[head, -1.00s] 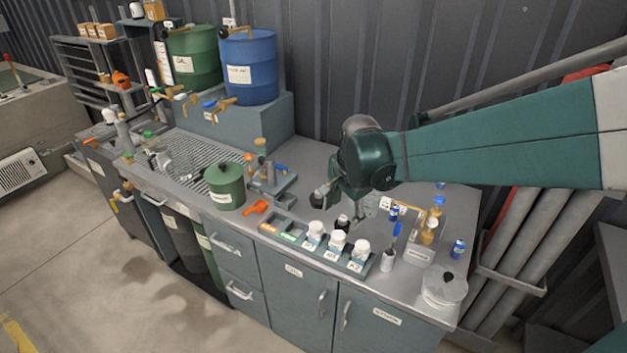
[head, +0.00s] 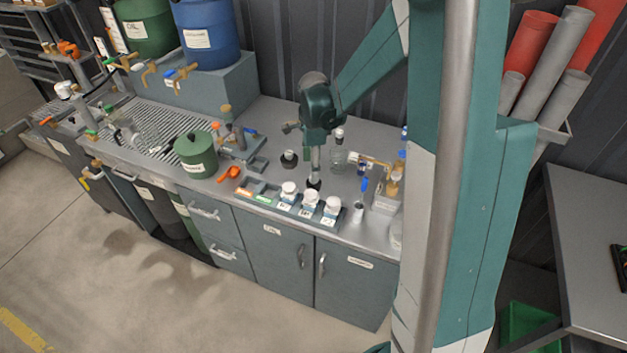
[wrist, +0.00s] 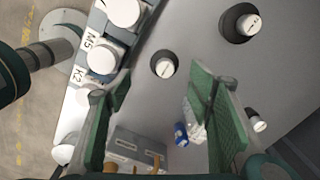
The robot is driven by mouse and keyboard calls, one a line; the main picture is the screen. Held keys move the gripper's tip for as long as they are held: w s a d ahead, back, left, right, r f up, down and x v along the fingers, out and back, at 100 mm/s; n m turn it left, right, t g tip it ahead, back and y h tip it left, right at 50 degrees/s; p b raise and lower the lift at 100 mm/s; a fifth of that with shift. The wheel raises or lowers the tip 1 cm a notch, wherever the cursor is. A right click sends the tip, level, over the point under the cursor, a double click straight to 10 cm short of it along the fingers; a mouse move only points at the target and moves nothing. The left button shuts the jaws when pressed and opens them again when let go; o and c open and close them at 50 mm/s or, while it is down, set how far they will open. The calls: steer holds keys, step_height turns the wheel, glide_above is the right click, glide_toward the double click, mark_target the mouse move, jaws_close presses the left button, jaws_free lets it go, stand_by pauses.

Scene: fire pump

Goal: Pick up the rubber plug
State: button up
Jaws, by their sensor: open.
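My gripper (head: 316,160) points down over the steel bench, behind the row of white-capped bottles. In the wrist view its two green fingers (wrist: 162,88) are open, with nothing between them. Two small dark round pieces with pale tops stand on the bench: a nearer one (wrist: 164,66) just beyond the fingertips, and another (wrist: 240,25) farther to the upper right. In the head view dark pieces show left of the gripper (head: 289,158) and just below it (head: 313,184). Either may be the rubber plug; I cannot tell which.
White-capped bottles (head: 310,200) sit in a tray along the front edge. A green pot (head: 196,155) is at the left.

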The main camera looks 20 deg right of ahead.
steer(key=shift+w+d+f+m, duration=0.15)
steer(key=shift+w+f+m, duration=0.15)
steer(key=shift+w+f, duration=0.1)
steer(key=shift+s+f, duration=0.1)
steer(key=shift+f, duration=0.05)
steer(key=shift+f, duration=1.2)
steer(key=shift+f, duration=0.1)
steer(key=shift+w+d+f, duration=0.1)
steer(key=shift+f, duration=1.15)
steer(key=shift+w+f, duration=0.1)
steer(key=shift+f, duration=1.15)
steer(key=c, duration=1)
